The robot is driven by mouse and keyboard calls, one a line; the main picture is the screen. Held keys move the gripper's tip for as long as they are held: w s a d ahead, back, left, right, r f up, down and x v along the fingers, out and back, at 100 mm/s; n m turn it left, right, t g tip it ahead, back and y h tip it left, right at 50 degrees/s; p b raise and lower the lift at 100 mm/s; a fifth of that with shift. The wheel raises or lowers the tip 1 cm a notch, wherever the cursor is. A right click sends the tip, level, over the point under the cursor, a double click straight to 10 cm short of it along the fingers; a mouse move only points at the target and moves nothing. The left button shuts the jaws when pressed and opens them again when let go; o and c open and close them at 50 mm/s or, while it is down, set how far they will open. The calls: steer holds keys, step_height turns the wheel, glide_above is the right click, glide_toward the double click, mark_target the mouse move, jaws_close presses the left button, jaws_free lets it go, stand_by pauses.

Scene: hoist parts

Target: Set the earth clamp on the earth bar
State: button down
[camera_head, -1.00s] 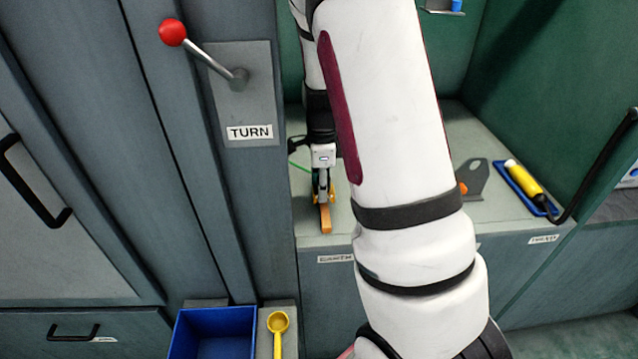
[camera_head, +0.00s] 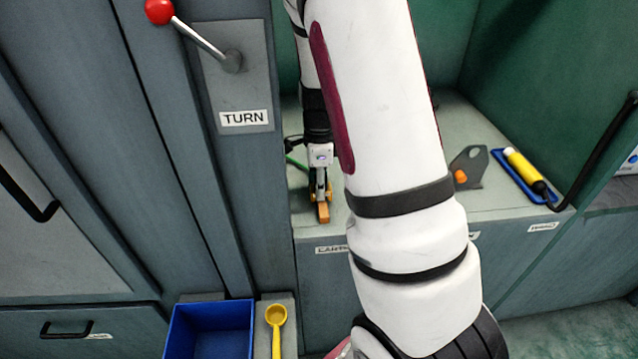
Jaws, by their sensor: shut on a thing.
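The earth bar (camera_head: 323,213) is an orange-brown bar whose near end sticks out toward me below my gripper, above a label on the front face of the bench. My gripper (camera_head: 320,188) is pointing down over it, shut on the earth clamp (camera_head: 328,192), which shows as small yellow bits between and beside the dark fingers. A green cable (camera_head: 297,161) runs out to the left behind the gripper. The fingers and clamp overlap the bar in view; I cannot tell whether the clamp touches or grips it.
My arm hides the bench's middle. A grey bracket (camera_head: 468,168) with an orange knob and a blue tray (camera_head: 530,181) with a yellow tool are right. A red-knobbed lever (camera_head: 200,40) stands left. A blue bin (camera_head: 210,329) and yellow scoop (camera_head: 277,317) are below.

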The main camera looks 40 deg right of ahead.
steer(key=shift+s+f, duration=0.1)
steer(key=shift+f, duration=0.3)
stand_by(0.4)
steer(key=c, duration=1.1)
jaws_free()
steer(key=shift+f, duration=0.1)
steer(key=shift+o, duration=0.2)
steer(key=shift+r, duration=0.2)
steer(key=shift+r, duration=0.35)
step_height(320, 180, up, 11)
